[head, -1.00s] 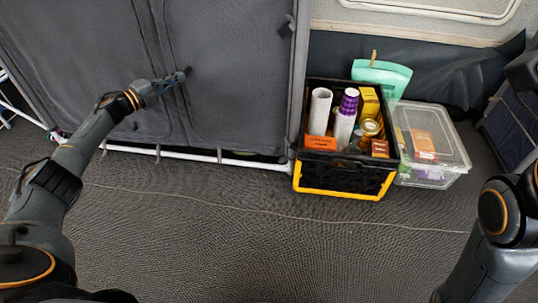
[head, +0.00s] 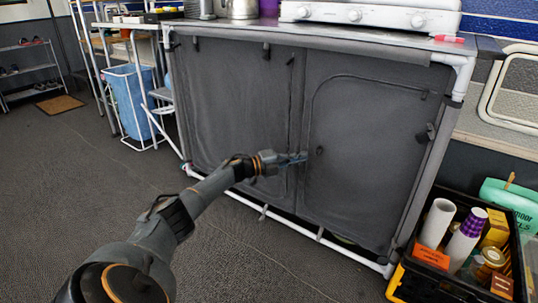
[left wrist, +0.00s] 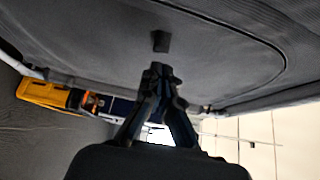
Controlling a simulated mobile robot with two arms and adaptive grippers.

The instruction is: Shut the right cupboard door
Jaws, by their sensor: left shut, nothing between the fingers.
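The grey fabric cupboard has a right door (head: 365,150) with a rounded seam. In the head view the door looks flush with the cupboard front, with no gap that I can see. My left gripper (head: 303,157) is shut and empty. It is at the door's left edge, near a small dark knob (head: 320,150). In the left wrist view the gripper's fingertips (left wrist: 160,70) are together, just below a dark knob (left wrist: 160,41) on the grey panel. I cannot tell whether they touch the panel. My right gripper is not in view.
A black and yellow crate (head: 398,278) with cups and boxes stands on the floor at the cupboard's right. A stove (head: 370,14) and kettle (head: 238,8) stand on top. A blue bin (head: 130,98) is at the left. The floor in front is clear.

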